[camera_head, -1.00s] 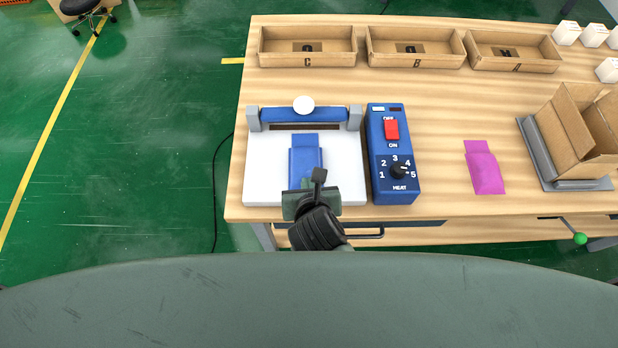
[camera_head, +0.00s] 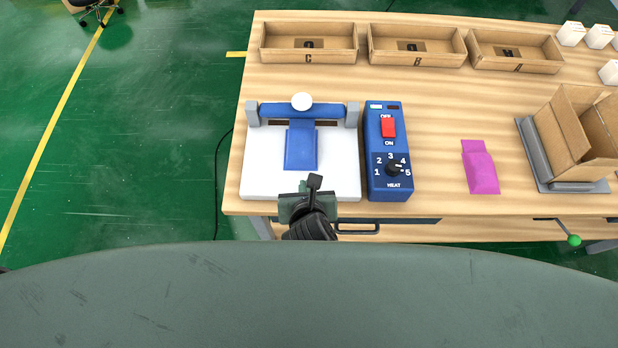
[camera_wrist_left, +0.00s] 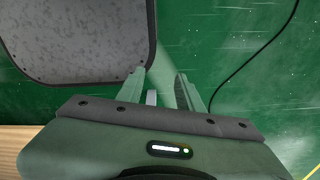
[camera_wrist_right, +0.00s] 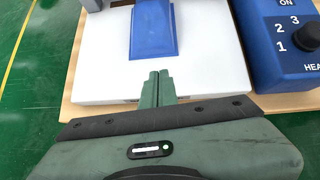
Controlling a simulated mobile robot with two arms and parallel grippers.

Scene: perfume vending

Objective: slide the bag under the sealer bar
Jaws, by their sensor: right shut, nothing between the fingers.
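A blue bag (camera_head: 300,150) lies flat on the sealer's white plate (camera_head: 262,180). Its narrow far end reaches the blue sealer bar (camera_head: 272,110), which carries a white knob (camera_head: 301,101); the very end is hidden at the bar. In the right wrist view the bag (camera_wrist_right: 154,30) lies just ahead of the fingers. My right gripper (camera_head: 308,186) is at the plate's front edge, shut and empty, apart from the bag; its fingertips (camera_wrist_right: 158,76) touch each other. My left gripper (camera_wrist_left: 163,85) shows only in its wrist view, fingers apart with floor below.
The blue heat control box (camera_head: 390,150) with a red switch stands right of the plate. A pink bag (camera_head: 480,168) lies farther right, near an open cardboard box (camera_head: 575,130). Trays (camera_head: 308,62) line the back. Bare table lies between control box and pink bag.

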